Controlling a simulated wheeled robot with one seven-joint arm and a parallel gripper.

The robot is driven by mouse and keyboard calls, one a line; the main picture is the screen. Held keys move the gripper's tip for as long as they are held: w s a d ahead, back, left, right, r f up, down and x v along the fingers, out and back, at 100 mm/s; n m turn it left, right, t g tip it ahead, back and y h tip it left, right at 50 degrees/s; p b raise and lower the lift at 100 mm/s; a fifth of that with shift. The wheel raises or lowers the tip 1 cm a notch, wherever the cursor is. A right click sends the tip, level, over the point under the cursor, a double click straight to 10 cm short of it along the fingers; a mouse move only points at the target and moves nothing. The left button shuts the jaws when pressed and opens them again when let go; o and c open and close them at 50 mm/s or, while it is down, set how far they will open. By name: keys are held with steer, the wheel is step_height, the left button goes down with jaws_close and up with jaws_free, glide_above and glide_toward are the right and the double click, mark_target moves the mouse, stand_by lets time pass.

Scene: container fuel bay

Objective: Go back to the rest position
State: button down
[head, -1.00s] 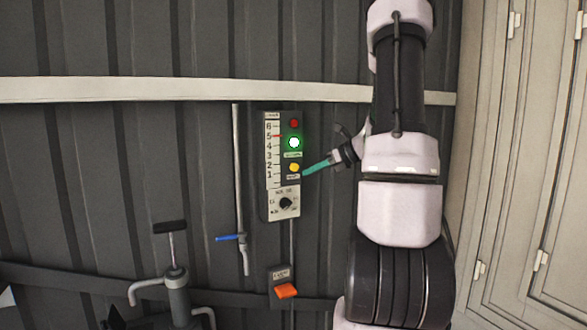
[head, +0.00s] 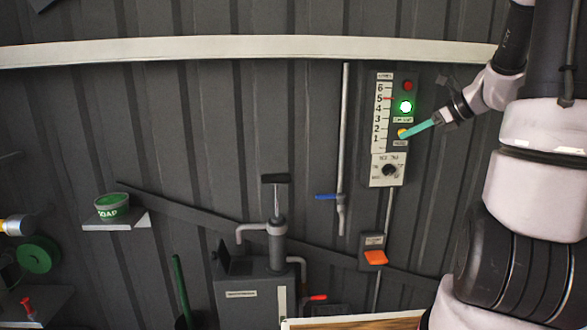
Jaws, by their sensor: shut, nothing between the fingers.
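My gripper (head: 408,135) is at the right of the head view, with its teal fingers shut and empty. The fingertips are in front of the lower part of the gauge panel (head: 389,168), overlapping its yellow button (head: 402,132); I cannot tell whether they touch it. The panel has a numbered scale, a red lamp (head: 408,86), a brightly lit green lamp (head: 405,107) and a black knob (head: 390,170). My arm reaches in from the right edge.
Below the panel is an orange lever switch (head: 375,257). A pipe with a blue-handled valve (head: 327,197) runs left of it. A hand pump (head: 277,240) on a grey tank stands lower middle. A green soap tub (head: 111,206) sits on a shelf at left.

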steer(key=s+a+r+n+h, duration=0.3)
steer(key=s+a+r+n, duration=0.1)
steer(key=s+n, duration=0.6)
steer(key=s+a+r+n+h, duration=0.3)
steer(key=s+a+n, duration=0.3)
steer(key=s+n, duration=0.5)
steer(key=shift+a+r+n, duration=0.35)
steer(key=shift+r+n, duration=0.1)
steer(key=shift+n, duration=0.15)
